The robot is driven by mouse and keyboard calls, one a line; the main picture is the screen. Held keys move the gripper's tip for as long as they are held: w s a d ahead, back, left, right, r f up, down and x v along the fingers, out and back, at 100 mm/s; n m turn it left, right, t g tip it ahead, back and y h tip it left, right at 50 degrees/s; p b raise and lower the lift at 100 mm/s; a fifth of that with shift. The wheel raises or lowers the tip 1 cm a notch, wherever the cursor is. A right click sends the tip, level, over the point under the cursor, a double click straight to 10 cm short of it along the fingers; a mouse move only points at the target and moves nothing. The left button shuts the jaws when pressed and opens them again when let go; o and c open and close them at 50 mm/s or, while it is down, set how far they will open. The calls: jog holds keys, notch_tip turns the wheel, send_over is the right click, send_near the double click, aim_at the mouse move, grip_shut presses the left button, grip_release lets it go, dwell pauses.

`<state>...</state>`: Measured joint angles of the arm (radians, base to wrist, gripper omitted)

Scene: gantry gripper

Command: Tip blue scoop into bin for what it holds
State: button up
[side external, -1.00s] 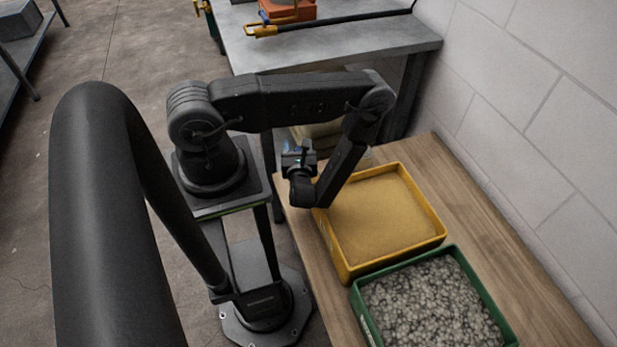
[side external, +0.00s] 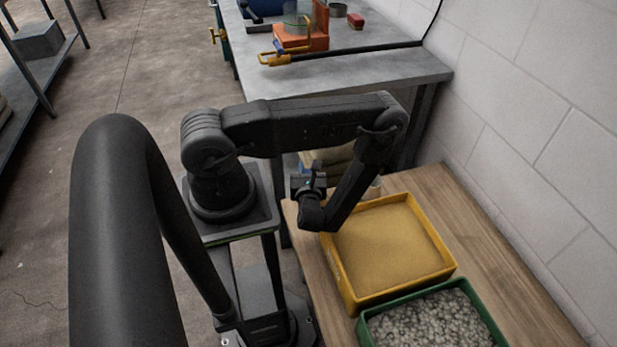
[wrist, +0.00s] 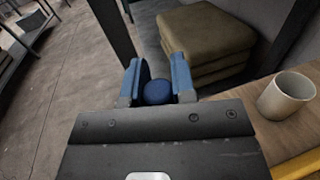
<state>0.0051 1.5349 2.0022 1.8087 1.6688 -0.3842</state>
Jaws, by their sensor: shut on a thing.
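My gripper (side external: 309,180) hangs low at the far left end of the wooden table, left of the yellow bin. In the wrist view, its blue fingers (wrist: 157,72) are shut on a round dark blue piece (wrist: 157,92), which seems to be part of the blue scoop. The rest of the scoop and what it holds are hidden. The yellow bin (side external: 334,262) holds fine tan material. The green bin (side external: 362,331), nearer the camera, holds grey pebbles and is cut off by the lower edge.
A pale cup (wrist: 287,95) stands on the wooden table (side external: 482,252) close to the gripper. Folded brown sacks (wrist: 207,35) are stacked beyond it. A grey bench (side external: 357,72) with clamps and an orange block (side external: 301,40) stands behind. A block wall borders the right.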

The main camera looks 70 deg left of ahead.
jog(key=w+d+r, duration=0.2)
jog(key=d+r, duration=0.1)
jog(key=r, duration=0.3)
jog(key=w+d+r, duration=0.2)
jog(key=d+r, duration=0.1)
jog(key=r, duration=0.4)
jog(key=s+d+r, duration=0.1)
jog(key=d+r, duration=0.4)
jog(key=d, duration=0.3)
jog(key=d+r, duration=0.4)
jog(key=d, duration=0.4)
jog(key=w+f+m+h, duration=0.1)
jog(key=w+f+m, duration=0.2)
jog(key=w, duration=0.3)
jog(key=shift+f+m+g, duration=0.25)
jog(key=shift+m+g, duration=0.05)
jog(key=shift+m, duration=0.5)
jog(key=shift+w, duration=0.15)
jog(key=shift+w+f+m+g+h, duration=0.15)
jog(key=shift+w+f+m+h, duration=0.1)
jog(key=shift+w+m, duration=0.5)
jog(key=shift+w+f+m+g+h, duration=0.2)
jog(key=shift+w+m, duration=0.25)
jog(key=shift+w, duration=0.45)
